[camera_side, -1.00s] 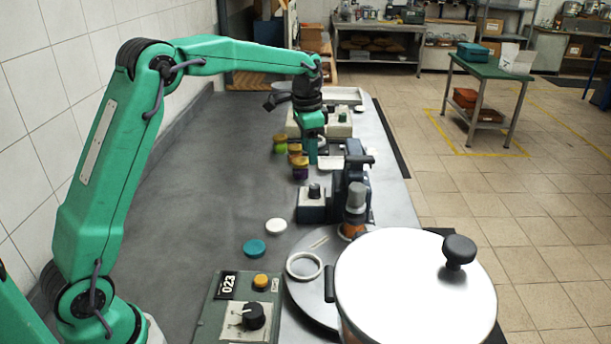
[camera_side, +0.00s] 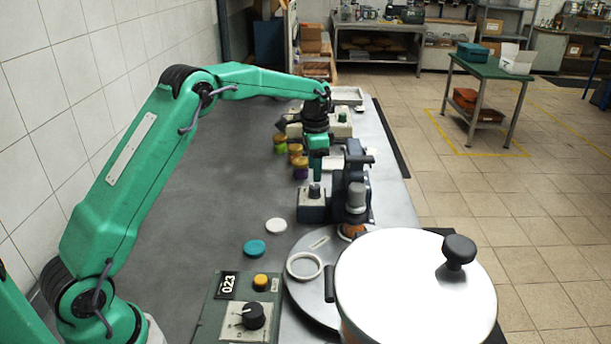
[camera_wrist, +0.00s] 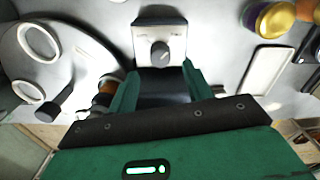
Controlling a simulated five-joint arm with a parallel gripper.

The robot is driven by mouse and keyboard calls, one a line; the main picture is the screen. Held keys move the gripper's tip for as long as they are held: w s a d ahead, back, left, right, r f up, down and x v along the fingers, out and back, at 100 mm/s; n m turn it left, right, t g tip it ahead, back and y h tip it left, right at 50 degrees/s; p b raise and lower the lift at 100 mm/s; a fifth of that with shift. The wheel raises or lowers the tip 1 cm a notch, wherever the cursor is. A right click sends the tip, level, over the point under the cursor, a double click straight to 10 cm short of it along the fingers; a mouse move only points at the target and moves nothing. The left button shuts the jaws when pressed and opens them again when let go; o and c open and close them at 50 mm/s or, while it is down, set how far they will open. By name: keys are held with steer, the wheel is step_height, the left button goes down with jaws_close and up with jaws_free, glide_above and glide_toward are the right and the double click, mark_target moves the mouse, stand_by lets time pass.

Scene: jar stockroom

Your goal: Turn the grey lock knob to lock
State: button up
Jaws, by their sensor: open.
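The grey lock knob (camera_side: 314,190) stands on the pale plate of a small dark blue device (camera_side: 318,211). In the wrist view the knob (camera_wrist: 160,52) sits on the pale plate (camera_wrist: 160,32), with a pointer whose setting I cannot read for certain. My gripper (camera_side: 317,176) points down just above the knob. In the wrist view my gripper (camera_wrist: 160,68) has its two green fingers spread apart, with the knob just beyond the gap between their tips. It holds nothing. I cannot tell from the pictures whether a finger touches the knob.
A dark clamp-like fixture (camera_side: 355,165) stands just right of the knob. Stacked coloured jars (camera_side: 297,160) are behind it. A teal lid (camera_side: 254,248) and white lid (camera_side: 276,226) lie in front. A large pot (camera_side: 400,290) and control box (camera_side: 235,300) fill the foreground. The left bench is clear.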

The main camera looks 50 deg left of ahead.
mark_target(314, 186)
steer(key=shift+f, duration=2.9)
steer(key=c, duration=1)
